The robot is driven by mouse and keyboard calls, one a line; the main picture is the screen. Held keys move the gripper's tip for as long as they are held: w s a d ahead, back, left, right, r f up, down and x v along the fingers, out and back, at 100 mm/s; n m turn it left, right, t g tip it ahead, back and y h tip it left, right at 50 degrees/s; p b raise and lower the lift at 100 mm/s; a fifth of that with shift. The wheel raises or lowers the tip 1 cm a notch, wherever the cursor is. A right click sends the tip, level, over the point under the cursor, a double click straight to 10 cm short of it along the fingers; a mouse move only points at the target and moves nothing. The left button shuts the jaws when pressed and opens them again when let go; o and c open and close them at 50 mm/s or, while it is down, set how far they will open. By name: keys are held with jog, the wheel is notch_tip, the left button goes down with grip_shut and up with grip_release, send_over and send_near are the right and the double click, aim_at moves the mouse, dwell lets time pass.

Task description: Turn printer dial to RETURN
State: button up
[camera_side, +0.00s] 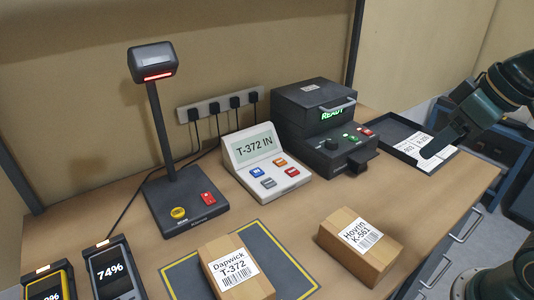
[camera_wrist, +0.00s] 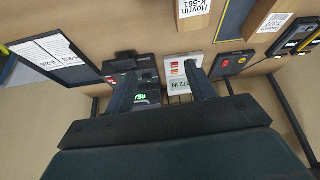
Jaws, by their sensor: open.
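The black label printer (camera_side: 308,98) stands at the back of the bench with a green READY display (camera_side: 333,113). Its dark round dial (camera_side: 332,144) is on the front panel, with small green and red controls to its right; the dial's setting is too small to read. My gripper (camera_side: 430,150) is at the right, above the black tray and apart from the printer. In the wrist view, my gripper (camera_wrist: 158,78) is open and empty, and the printer (camera_wrist: 149,72) shows upside down beyond and partly between the fingers.
The black tray (camera_side: 393,122) with printed sheets lies right of the printer. A white console (camera_side: 239,157) reading T-372 IN stands left, then a scanner stand (camera_side: 158,110). Boxes labelled Dapwick T-372 (camera_side: 236,268) and Hoyrin K-561 (camera_side: 358,244) are in front.

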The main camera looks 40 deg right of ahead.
jog(key=w+d+r+n+g+y, duration=0.1)
jog(key=w+d+n, duration=0.2)
jog(key=w, duration=1)
jog(key=n+y, duration=0.2)
jog(key=n, duration=0.1)
send_over(333, 140)
jog(key=s+d, duration=0.4)
jog(key=shift+g, duration=0.4)
notch_tip(333, 140, down, 5)
jog(key=shift+s+r, duration=0.1)
jog(key=shift+s, duration=0.05)
jog(key=x, duration=1.4)
jog(key=shift+d, duration=0.1)
jog(key=c, duration=1)
jog(key=shift+o, duration=0.2)
